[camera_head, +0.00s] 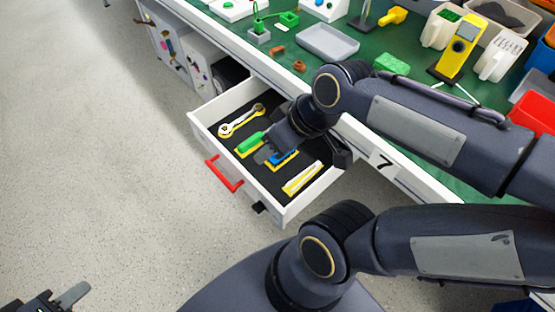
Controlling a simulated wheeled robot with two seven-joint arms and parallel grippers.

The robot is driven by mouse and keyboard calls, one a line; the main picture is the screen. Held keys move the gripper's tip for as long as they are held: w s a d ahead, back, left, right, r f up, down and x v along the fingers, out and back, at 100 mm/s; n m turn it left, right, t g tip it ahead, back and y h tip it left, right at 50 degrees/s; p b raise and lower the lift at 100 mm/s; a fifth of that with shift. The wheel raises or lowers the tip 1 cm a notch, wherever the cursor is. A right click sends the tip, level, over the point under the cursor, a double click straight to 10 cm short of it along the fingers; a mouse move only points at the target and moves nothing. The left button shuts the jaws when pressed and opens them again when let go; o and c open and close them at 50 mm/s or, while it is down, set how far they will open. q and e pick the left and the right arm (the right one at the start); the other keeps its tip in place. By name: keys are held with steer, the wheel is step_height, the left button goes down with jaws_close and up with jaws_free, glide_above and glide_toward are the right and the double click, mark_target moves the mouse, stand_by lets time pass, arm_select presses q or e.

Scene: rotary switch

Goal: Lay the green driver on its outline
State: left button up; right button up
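The green driver (250,142) shows its green handle in the open drawer, against a yellow outline (242,154) in the dark foam. It looks slightly offset from the yellow; whether it touches the foam is unclear.
The drawer (203,131) also holds a wrench (241,120), a blue-handled tool (284,158) and a pale tool on yellow (302,179). Its red handle (224,174) faces the floor. The green worktop above carries a grey tray (327,42) and a yellow meter (458,46).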

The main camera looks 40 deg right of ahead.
steer(key=s+m, duration=0.1)
steer(key=s+a+m, duration=0.1)
steer(key=s+a+f+m, duration=0.1)
steer(key=shift+s+m+t, duration=0.1)
steer(key=shift+m+t, duration=0.2)
steer(key=shift+t, duration=0.1)
steer(key=shift+r, duration=0.15)
step_height(320, 180, up, 14)
steer(key=p, duration=1.4)
steer(key=shift+r+p, duration=0.25)
steer(key=shift+p, duration=0.05)
steer(key=shift+c, duration=0.2)
